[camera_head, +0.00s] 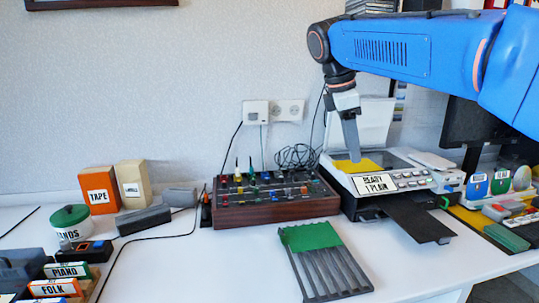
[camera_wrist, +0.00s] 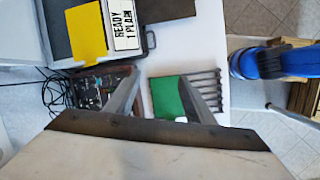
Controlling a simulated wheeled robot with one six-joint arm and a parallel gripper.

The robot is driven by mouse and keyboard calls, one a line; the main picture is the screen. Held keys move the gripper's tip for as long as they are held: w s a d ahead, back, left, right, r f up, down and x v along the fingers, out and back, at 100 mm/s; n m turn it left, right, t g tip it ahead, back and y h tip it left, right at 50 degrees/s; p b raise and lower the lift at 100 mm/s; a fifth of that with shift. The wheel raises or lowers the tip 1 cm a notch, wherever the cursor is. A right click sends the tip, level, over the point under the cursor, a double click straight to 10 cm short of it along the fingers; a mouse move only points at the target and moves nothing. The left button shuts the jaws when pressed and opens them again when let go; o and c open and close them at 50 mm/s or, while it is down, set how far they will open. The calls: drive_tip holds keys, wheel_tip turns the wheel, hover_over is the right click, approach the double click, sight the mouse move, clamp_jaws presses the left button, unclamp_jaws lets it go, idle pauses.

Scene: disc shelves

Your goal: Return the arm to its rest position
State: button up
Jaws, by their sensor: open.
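My blue arm reaches in from the upper right in the head view. My gripper (camera_head: 352,150) points down over the copier (camera_head: 350,205), apart from the table. In the wrist view my gripper (camera_wrist: 162,92) has its two grey fingers spread, with nothing held between them. The copier's lid stands up, and a yellow sheet (camera_head: 357,167) lies on its bed. The yellow sheet (camera_wrist: 87,32) also shows in the wrist view. The copier's display (camera_head: 374,184) reads "READY 1 PLAIN".
A green and grey slotted rack (camera_head: 310,236) lies on the table's front. A wooden-sided mixer (camera_head: 262,216) with knobs and cables stands left of the copier. A dark monitor (camera_head: 480,125) is at right. Left are boxes (camera_head: 98,190) and record dividers (camera_head: 67,271).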

drive_tip(key=s+d+f+m+t+y, duration=0.1)
drive_tip(key=s+d+f+m, duration=0.2)
drive_tip(key=s+f+m, duration=0.2)
drive_tip(key=s+d+f+m+t+y, duration=0.1)
drive_tip(key=s+f+m, duration=0.5)
drive_tip(key=s+f, duration=0.6)
drive_tip(key=s+d+f+m+t+y, duration=0.1)
drive_tip(key=s+d+f+m, duration=0.3)
drive_tip(key=s+f, duration=0.5)
drive_tip(key=shift+s+d+f+m, duration=0.15)
drive_tip(key=shift+d+f+m, duration=0.15)
drive_tip(key=shift+f+m, duration=0.45)
drive_tip(key=shift+r, duration=0.25)
